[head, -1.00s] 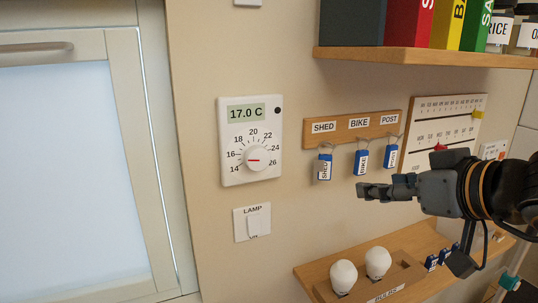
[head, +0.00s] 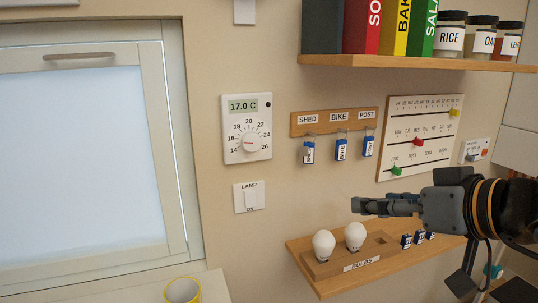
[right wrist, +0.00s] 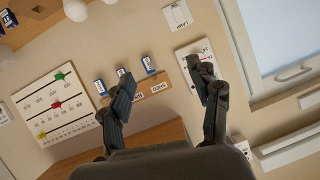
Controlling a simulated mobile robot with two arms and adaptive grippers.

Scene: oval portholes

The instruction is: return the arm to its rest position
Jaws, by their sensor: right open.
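My right gripper (head: 358,206) comes in from the right in the head view, in front of the wall between the key rack (head: 292,125) and the lower shelf (head: 330,287). In the right wrist view its two fingers (right wrist: 165,82) are spread apart, with nothing between them. Blue-tagged keys hang on the rack, and the BIKE key (head: 341,151) is up and left of the gripper, apart from it. My left gripper is in neither view.
A thermostat (head: 234,127) reading 17.0 C and a lamp switch (head: 240,198) are left of the gripper. Two white bulbs (head: 323,243) stand in a wooden holder on the lower shelf. A slider board (head: 395,150) and an upper shelf (head: 400,63) are above. A yellow-rimmed cup (head: 183,290) is low left.

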